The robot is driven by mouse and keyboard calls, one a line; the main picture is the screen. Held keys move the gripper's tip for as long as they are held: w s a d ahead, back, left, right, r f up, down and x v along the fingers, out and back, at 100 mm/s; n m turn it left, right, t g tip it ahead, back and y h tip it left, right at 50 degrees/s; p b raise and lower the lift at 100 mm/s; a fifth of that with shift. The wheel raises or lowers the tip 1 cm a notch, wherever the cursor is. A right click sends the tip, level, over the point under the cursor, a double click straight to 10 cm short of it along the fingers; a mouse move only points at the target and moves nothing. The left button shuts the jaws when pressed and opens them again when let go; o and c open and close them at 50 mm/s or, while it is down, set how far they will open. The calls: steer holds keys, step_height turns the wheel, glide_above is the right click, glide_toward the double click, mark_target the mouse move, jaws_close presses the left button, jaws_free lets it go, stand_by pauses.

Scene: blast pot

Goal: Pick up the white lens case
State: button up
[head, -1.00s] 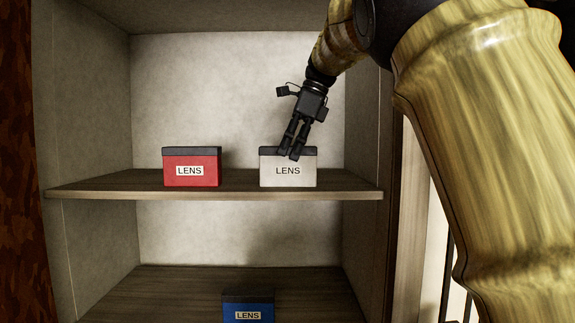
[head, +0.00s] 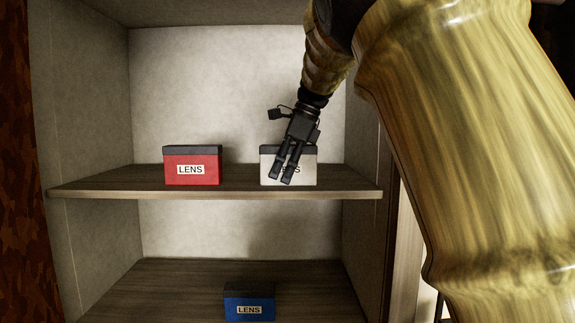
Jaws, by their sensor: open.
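The white lens case (head: 306,172), with a dark lid and a LENS label, stands on the right part of the upper shelf in the head view. My gripper (head: 281,179) is open and points down in front of the case. Its fingers cover the middle of the case's front and part of its label. The picture does not show whether the fingers touch the case. Nothing shows between the fingers apart from the case behind them.
A red LENS case (head: 192,172) stands left of the white one on the upper shelf (head: 110,186), with a gap between them. A blue LENS case (head: 249,304) sits on the lower shelf (head: 160,290). The cabinet's right side wall (head: 363,150) is close to my arm.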

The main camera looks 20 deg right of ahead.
steer(key=c, duration=1.2)
steer(key=shift+c, duration=0.2)
